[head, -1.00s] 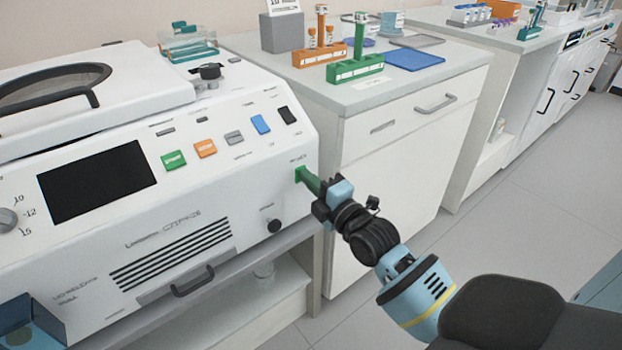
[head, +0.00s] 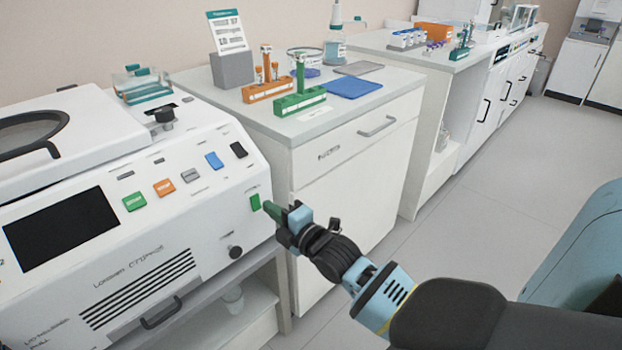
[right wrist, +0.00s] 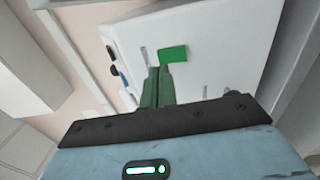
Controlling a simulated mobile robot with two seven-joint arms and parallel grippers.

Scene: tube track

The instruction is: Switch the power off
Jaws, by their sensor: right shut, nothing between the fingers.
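The green power switch (head: 255,202) is on the right end of the white centrifuge's (head: 60,295) front panel. It also shows in the right wrist view as a green rectangle (right wrist: 173,54). My right gripper (head: 269,209) is shut and empty, its green fingertips just right of the switch in the head view. In the right wrist view the closed fingers (right wrist: 157,82) point toward the panel, just beside and below the switch. I cannot tell whether they touch it. The switch's tilt is too small to read. My left gripper is not in view.
Green, orange, grey, blue and black buttons (head: 190,174) line the panel, with a black knob (head: 235,252) below the switch. A white cabinet (head: 340,170) stands right of the machine, carrying tube racks (head: 300,103) and a blue tray (head: 353,88). Open floor (head: 500,190) lies right.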

